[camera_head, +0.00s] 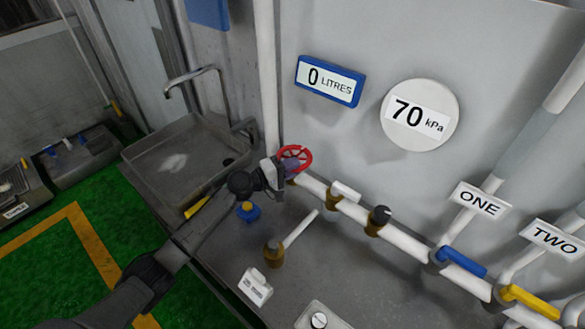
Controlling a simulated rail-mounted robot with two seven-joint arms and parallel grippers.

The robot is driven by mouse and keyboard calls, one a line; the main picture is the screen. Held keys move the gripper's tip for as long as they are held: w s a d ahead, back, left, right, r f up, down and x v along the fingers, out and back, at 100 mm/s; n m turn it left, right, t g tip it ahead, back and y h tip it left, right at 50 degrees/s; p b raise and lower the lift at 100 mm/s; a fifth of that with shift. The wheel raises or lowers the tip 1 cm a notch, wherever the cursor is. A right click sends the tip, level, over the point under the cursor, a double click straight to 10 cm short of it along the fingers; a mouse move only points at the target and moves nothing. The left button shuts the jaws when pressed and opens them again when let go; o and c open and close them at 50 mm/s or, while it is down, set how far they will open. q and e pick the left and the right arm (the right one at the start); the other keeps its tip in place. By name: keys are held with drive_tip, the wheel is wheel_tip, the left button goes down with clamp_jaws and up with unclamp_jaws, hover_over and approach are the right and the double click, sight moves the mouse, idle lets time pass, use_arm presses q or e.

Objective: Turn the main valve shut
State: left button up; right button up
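A red handwheel valve (295,157) stands at the left end of the white horizontal pipe (350,210), against the grey wall. My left gripper (284,170) is at the wheel's lower left, its tip overlapping the rim in the picture. I cannot tell whether it touches the wheel, or whether its fingers are open or shut. The gripper hides part of the valve's lower side. A round gauge (420,114) reads 70 kPa, and a blue-framed display (330,81) reads 0 litres. My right gripper is out of view.
A blue lever (463,262) sits under label ONE (480,203), a yellow lever (530,301) under label TWO (555,239). A brass fitting with a white lever (275,252) stands on the bench. A sink (180,160) is at left, with green floor (50,255) beyond.

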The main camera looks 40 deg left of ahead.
use_arm(q)
drive_tip(key=o, duration=0.4)
drive_tip(key=shift+s, duration=0.1)
drive_tip(key=b+v, duration=0.1)
drive_tip(key=v, duration=1.2)
drive_tip(key=shift+s+a, duration=0.3)
